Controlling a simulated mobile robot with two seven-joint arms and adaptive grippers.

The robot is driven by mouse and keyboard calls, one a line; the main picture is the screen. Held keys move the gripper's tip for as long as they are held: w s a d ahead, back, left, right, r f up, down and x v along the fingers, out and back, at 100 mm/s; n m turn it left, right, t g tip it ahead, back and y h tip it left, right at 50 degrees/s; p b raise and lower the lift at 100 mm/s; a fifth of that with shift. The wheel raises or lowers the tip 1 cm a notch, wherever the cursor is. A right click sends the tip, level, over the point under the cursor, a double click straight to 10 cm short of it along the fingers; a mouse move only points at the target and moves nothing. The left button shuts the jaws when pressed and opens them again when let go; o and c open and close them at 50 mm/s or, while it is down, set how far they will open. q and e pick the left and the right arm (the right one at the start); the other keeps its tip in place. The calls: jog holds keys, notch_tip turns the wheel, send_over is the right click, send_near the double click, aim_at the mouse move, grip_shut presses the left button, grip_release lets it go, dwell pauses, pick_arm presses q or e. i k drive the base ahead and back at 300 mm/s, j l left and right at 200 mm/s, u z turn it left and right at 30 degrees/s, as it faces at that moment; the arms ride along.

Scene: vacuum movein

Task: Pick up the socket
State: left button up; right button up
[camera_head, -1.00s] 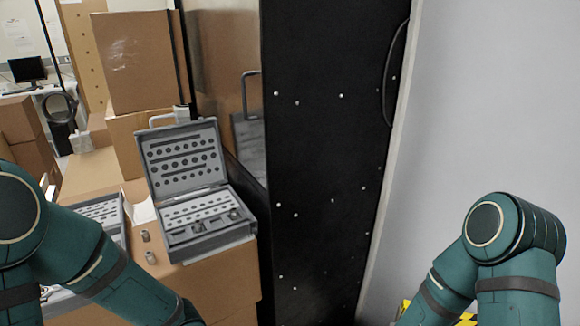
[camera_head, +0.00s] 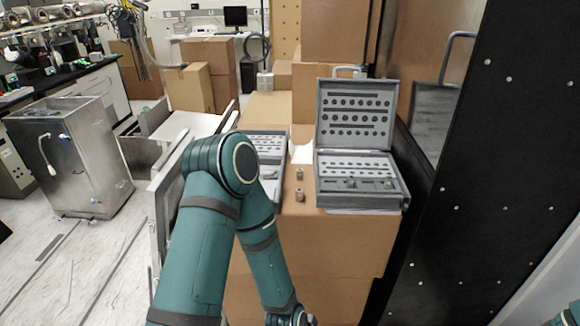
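Two small metallic sockets stand on the cardboard box top (camera_head: 290,228) in the camera_head view: a rear socket (camera_head: 299,173) and a front socket (camera_head: 300,195). They are left of the open grey tool case (camera_head: 360,200), whose lid is raised and whose tray holds several more pieces. My teal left arm reaches over the left side of the boxes and bends down to the bottom edge. Its gripper is below the picture. Only a sliver of my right arm shows at the bottom right corner; its gripper is out of view.
A second grey case (camera_head: 262,142) lies left of the sockets, partly behind my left arm. A tall black panel (camera_head: 490,170) stands close on the right. Stacked cardboard boxes (camera_head: 333,32) rise behind. A steel cabinet (camera_head: 75,155) and open floor are on the left.

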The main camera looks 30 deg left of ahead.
aim_at(300, 172)
jog(key=u, duration=0.8)
jog(key=j+z, duration=0.3)
jog(key=k+l, duration=0.05)
jog(key=l, duration=0.05)
